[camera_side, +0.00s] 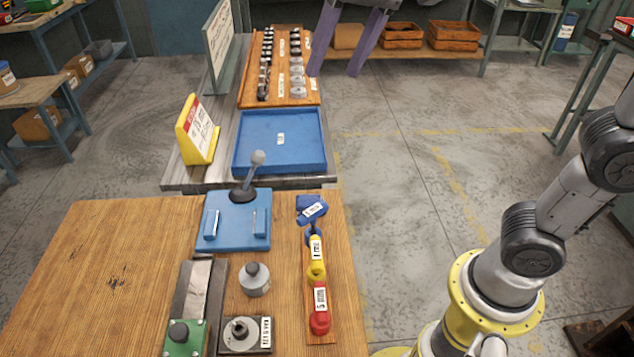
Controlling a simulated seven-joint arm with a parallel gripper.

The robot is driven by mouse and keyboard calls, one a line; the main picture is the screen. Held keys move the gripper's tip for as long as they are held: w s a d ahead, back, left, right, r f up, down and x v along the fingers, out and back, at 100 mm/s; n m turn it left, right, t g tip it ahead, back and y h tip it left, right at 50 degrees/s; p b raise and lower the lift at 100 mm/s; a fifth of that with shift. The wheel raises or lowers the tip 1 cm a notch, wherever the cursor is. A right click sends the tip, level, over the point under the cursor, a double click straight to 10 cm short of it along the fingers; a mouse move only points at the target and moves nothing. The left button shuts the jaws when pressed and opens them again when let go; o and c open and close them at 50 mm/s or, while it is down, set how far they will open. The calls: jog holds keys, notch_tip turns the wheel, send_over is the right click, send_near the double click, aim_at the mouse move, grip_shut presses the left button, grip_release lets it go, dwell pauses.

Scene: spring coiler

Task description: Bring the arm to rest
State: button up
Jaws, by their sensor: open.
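My gripper (335,72) shows at the top centre, with two purple fingers hanging down and spread apart. It is open, with nothing between the fingers. In the picture it lies just right of the far end of an orange-brown board (247,98) with rows of small dark and silver parts. Its palm is cut off by the top edge. My arm's lower links stand at the right.
A blue tray (280,170) looks empty apart from a label. The near wooden table (100,260) holds a blue base (230,245) with a lever, a grey knobbed weight (254,279), a green block (184,340) and blue, yellow and red labelled items. Open floor lies right of the tables.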

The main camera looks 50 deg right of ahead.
jog(key=s+d+f+t, duration=0.1)
jog(key=s+d+f, duration=0.4)
jog(key=s+d, duration=0.35)
jog(key=s+d+f+n+t+h, duration=0.1)
jog(key=s+f+n, duration=0.3)
jog(key=f, duration=0.6)
jog(key=shift+s+d+n, duration=0.2)
jog(key=shift+s+n, duration=0.1)
jog(key=shift+s, duration=0.7)
